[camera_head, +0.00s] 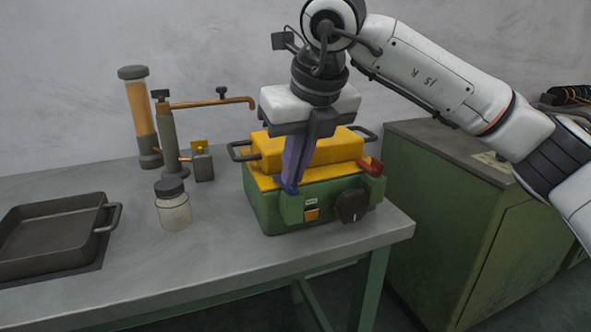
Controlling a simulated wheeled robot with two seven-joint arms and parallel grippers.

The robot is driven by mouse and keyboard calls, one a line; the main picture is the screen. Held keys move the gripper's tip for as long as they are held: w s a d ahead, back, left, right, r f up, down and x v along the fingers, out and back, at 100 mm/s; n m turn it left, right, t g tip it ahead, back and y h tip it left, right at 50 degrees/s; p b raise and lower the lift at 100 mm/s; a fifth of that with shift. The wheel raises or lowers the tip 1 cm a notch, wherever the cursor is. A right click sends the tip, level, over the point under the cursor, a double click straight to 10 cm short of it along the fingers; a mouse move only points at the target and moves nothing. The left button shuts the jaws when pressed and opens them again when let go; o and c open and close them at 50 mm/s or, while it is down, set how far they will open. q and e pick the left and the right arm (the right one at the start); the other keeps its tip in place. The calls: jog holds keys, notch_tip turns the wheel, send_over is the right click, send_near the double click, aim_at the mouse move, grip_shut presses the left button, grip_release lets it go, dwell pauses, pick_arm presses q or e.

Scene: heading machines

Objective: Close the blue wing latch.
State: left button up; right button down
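The machine is a green box (263,208) with a yellow upper part (338,150) on the table. The blue wing latch (287,187) shows as a small dark blue piece at its front left top edge, mostly hidden by my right gripper. My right gripper (291,180) comes down from above with its bluish-purple fingers tilted, tips at or right by the latch. The fingers overlap in this view, so I cannot tell their gap or whether they touch the latch. My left gripper is not in view.
A red latch (371,166) and a black knob (352,205) sit on the machine's right side. A lidded jar (173,211), an orange-column stand (143,120) and a dark tray (50,238) stand to the left. A green cabinet (440,215) stands right of the table (225,262).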

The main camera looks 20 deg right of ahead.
jog(key=shift+s+a+f+m+h, duration=0.15)
jog(key=shift+f+m+h, duration=0.2)
jog(key=shift+m, duration=0.25)
jog(key=c, duration=2.2)
grip_release()
jog(key=shift+o, duration=1.1)
jog(key=shift+w, duration=0.2)
jog(key=shift+r, duration=0.1)
jog(key=shift+r, duration=0.1)
jog(key=v, duration=1)
jog(key=shift+p, duration=0.4)
